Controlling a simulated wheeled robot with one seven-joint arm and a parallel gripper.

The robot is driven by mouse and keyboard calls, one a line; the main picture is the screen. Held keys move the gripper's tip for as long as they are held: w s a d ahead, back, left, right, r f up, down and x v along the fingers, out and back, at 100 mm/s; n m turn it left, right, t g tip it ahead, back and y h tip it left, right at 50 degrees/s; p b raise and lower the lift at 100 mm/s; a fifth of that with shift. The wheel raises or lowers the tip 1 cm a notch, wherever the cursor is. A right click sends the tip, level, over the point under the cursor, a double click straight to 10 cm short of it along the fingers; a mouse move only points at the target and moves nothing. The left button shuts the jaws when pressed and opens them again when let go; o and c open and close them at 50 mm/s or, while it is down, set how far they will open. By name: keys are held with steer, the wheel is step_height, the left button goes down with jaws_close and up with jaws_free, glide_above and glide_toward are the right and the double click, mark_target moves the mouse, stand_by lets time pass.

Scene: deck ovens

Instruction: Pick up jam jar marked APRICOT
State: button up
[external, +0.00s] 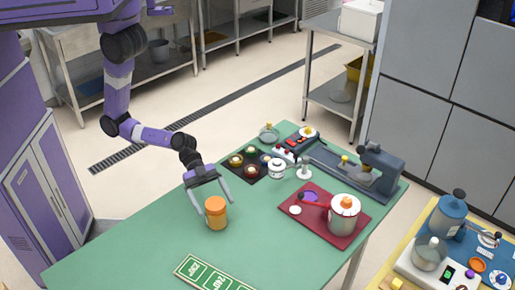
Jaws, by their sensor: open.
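An orange jar (215,213) with an orange lid stands upright on the green table (140,245). No marking on it can be read at this size. My gripper (213,202) is low over the table with its two fingers apart, one on each side of the jar. The left finger looks very close to the jar's left side, and the right finger reaches behind its upper right. I cannot tell whether either finger touches it.
A green card panel (213,274) lies at the table's front edge. A dark tray (251,171) with small pots, a white lidded pot (277,167) and a red board (358,226) with a larger pot (343,213) stand to the right. The table's left side is clear.

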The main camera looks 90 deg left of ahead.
mark_target(220, 217)
steer(key=shift+f+p+x, duration=0.2)
steer(key=shift+p+x, duration=0.2)
steer(key=shift+x, duration=1)
steer(key=shift+f+p+x, duration=0.2)
steer(key=shift+p+x, duration=0.2)
steer(key=shift+x, duration=1)
steer(key=shift+s+a, duration=0.1)
steer(key=shift+s, duration=0.05)
steer(key=c, duration=1.8)
steer(key=shift+r, duration=0.1)
jaws_close()
